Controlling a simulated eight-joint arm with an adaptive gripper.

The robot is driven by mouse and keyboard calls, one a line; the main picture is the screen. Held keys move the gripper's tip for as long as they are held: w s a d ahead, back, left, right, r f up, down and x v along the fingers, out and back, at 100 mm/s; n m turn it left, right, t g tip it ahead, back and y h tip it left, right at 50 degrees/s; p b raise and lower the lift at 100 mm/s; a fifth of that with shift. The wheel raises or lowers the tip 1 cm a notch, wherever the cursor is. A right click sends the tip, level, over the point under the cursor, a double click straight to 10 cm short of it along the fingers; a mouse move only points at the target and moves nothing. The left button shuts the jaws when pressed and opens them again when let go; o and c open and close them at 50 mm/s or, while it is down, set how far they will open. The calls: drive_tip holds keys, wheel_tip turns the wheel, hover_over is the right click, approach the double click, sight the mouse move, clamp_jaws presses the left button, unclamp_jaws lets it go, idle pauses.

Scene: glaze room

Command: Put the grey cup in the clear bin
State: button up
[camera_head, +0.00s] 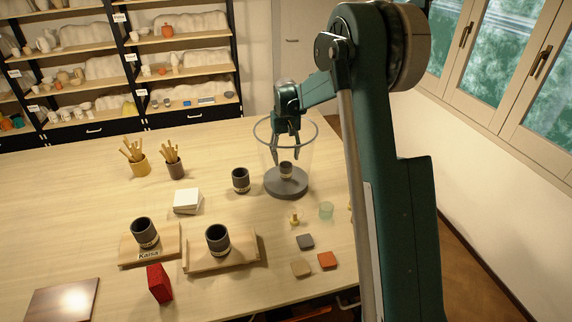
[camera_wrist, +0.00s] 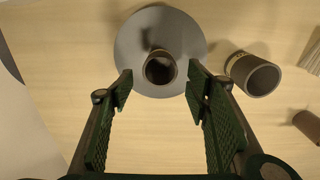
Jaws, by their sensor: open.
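The clear bin (camera_head: 271,184) is a see-through cylinder with a dark rim and a round grey base. The base also shows in the wrist view (camera_wrist: 130,45). A dark grey cup (camera_head: 286,171) with a pale band stands upright on this base, inside the bin. In the wrist view the cup (camera_wrist: 160,68) shows from above, mouth up. My gripper (camera_head: 286,156) reaches down through the rim, above the cup. Its fingers (camera_wrist: 159,88) are spread wide with nothing between them. The cup appears clear of both fingers.
A similar dark cup (camera_head: 240,180) stands left of the bin. Two more stand on wooden boards, one cup (camera_head: 145,233) by a "Kaisa" label, the other (camera_head: 217,239) nearer the middle. White tiles (camera_head: 187,201), brush pots (camera_head: 140,166) and a red block (camera_head: 159,284) lie around.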

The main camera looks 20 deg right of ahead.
drive_tip(key=shift+r, duration=2.45)
